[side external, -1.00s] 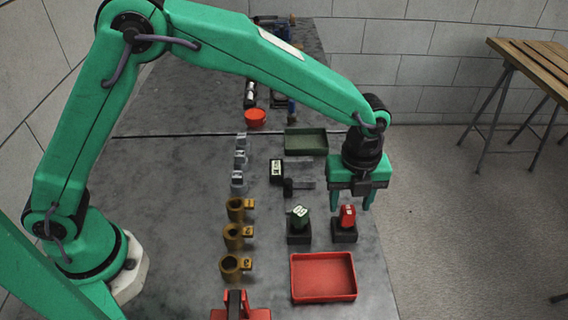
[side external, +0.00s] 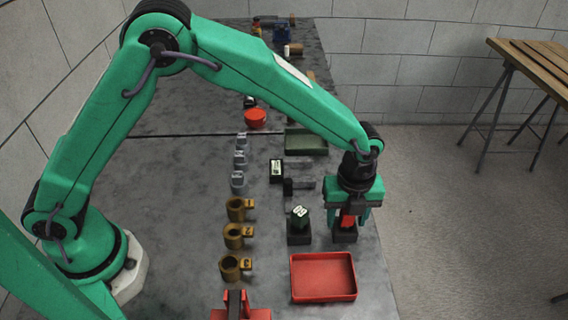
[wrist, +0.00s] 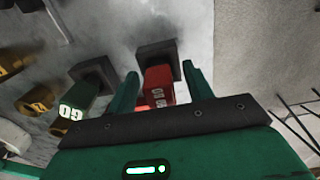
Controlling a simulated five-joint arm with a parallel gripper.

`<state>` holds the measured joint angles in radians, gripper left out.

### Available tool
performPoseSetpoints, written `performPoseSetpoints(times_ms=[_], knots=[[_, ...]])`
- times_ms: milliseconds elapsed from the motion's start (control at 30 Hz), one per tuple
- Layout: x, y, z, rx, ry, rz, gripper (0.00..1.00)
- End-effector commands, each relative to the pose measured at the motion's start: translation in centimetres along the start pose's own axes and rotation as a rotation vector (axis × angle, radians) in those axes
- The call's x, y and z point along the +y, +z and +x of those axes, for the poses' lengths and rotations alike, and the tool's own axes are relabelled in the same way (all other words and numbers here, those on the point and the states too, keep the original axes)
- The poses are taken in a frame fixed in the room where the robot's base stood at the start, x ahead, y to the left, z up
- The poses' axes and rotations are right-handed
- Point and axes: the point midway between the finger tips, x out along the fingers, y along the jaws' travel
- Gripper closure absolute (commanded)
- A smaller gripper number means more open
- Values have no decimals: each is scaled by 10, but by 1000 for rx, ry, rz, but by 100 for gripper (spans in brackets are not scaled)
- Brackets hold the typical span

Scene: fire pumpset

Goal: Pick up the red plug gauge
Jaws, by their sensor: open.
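The red plug gauge (side external: 347,218) stands in a dark square block at the right side of the table. It also shows in the wrist view (wrist: 158,86), with white markings on it. My gripper (side external: 349,218) is open and lowered over it. In the wrist view, my gripper's two green fingers (wrist: 160,85) lie to the left and right of the gauge, with a gap visible on each side. My gripper hides part of the gauge in the side view.
A green plug gauge (side external: 299,215) stands in its own block just left. A red tray (side external: 323,277) lies in front and a green tray (side external: 306,141) behind. Several brass rings (side external: 234,236) and grey pieces (side external: 238,182) line the left. The table's right edge is close by.

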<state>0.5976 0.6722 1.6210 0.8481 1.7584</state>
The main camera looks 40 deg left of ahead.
Motion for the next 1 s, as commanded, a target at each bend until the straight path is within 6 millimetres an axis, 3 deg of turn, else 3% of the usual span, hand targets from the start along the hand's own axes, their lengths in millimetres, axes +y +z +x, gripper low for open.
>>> performPoseSetpoints(times_ms=[267,533,567,1000], knots=[[0,0,0,0,0,0,49],[0,0,0,0,0,0,98],[0,0,0,0,0,0,100],[-1,0,-8,0,-2,0,100]])
